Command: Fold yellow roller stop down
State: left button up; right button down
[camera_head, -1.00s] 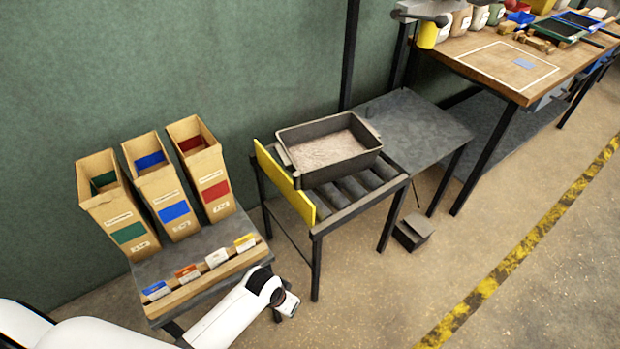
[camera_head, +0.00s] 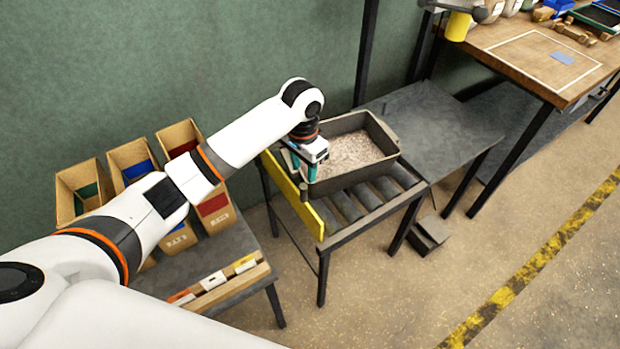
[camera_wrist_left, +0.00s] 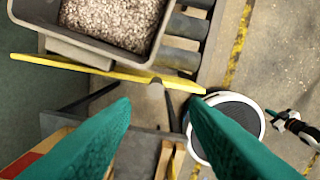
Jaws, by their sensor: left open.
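The yellow roller stop (camera_head: 312,222) stands upright as a long plate along the left end of the roller stand (camera_head: 350,228). It also crosses the upper part of the left wrist view (camera_wrist_left: 100,69). My left gripper (camera_head: 303,168) is above the stop, beside the grey bin, and hides part of both. In the left wrist view, its teal fingers (camera_wrist_left: 158,103) are apart with nothing held between them, and the stop lies beyond their tips. A small black and white part at the right edge there, seemingly my right gripper (camera_wrist_left: 290,121), is too small to read.
A grey bin (camera_head: 388,137) of grain sits on the rollers behind the stop. A dark table (camera_head: 435,125) adjoins the stand on the right. Cardboard boxes (camera_head: 215,207) stand on a low table at left. The floor in front of the stand is mostly clear.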

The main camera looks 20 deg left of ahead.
aim_at(303, 192)
pick_arm(q)
jog(key=shift+w+a+r, duration=0.2)
jog(key=shift+w, duration=0.15)
jog(key=shift+s+f, duration=0.1)
jog(key=shift+f, duration=0.1)
jog(key=f, duration=0.4)
jog(key=shift+s+f, duration=0.2)
jog(key=shift+s, duration=0.05)
notch_tip(303, 192, down, 6)
jog(key=shift+r+b, duration=0.25)
jog(key=shift+b, duration=0.25)
jog(key=shift+w+f, duration=0.1)
jog(key=shift+f, duration=0.4)
pick_arm(e)
jog(key=shift+s+a+f, duration=0.15)
jog(key=shift+s+f, duration=0.05)
jog(key=shift+f, duration=0.35)
pick_arm(q)
grip_shut()
